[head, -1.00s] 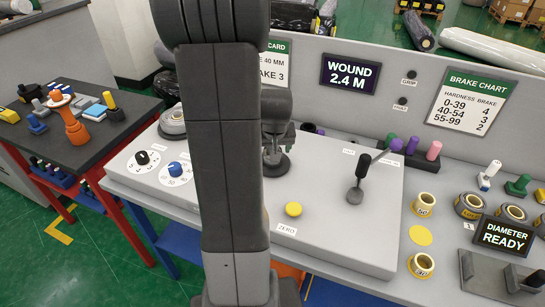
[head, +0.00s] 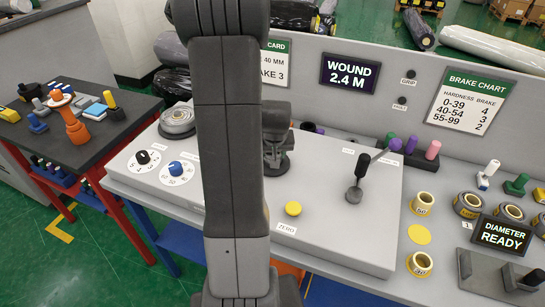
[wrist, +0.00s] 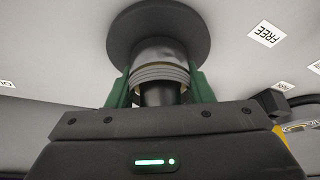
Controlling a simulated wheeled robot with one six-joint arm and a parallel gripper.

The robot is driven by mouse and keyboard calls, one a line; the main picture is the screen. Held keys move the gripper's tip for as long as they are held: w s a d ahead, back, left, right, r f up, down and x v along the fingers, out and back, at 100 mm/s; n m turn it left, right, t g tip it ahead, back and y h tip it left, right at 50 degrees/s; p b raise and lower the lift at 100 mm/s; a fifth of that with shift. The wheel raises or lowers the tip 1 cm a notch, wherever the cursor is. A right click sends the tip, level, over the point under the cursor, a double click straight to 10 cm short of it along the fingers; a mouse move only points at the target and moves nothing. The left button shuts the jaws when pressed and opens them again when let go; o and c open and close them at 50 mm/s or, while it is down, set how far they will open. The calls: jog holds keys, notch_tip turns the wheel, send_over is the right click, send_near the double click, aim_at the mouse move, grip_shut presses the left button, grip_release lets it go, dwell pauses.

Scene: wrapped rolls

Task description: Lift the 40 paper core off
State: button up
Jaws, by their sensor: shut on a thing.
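My gripper (wrist: 160,88) is shut on a ringed grey sleeve with a thin tan edge, which I take to be the paper core (wrist: 160,73). Its green fingers press on the left and right sides. A dark round flange (wrist: 160,25) lies just beyond the sleeve, and a dark shaft end (wrist: 160,95) shows inside it. I cannot read a number on the sleeve. In the head view my gripper (head: 277,150) is at the spindle on the grey machine top, and my arm hides part of it.
A black lever (head: 359,178) stands right of the gripper. A yellow button (head: 293,209) is in front. Labelled rolls (head: 423,203) and a grey stand (head: 492,272) are farther right. The wall board is close behind.

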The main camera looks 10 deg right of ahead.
notch_tip(320, 180, up, 10)
jog(key=shift+r+b, duration=0.1)
jog(key=shift+b, duration=0.35)
dwell(0.4)
jog(key=shift+r, duration=0.2)
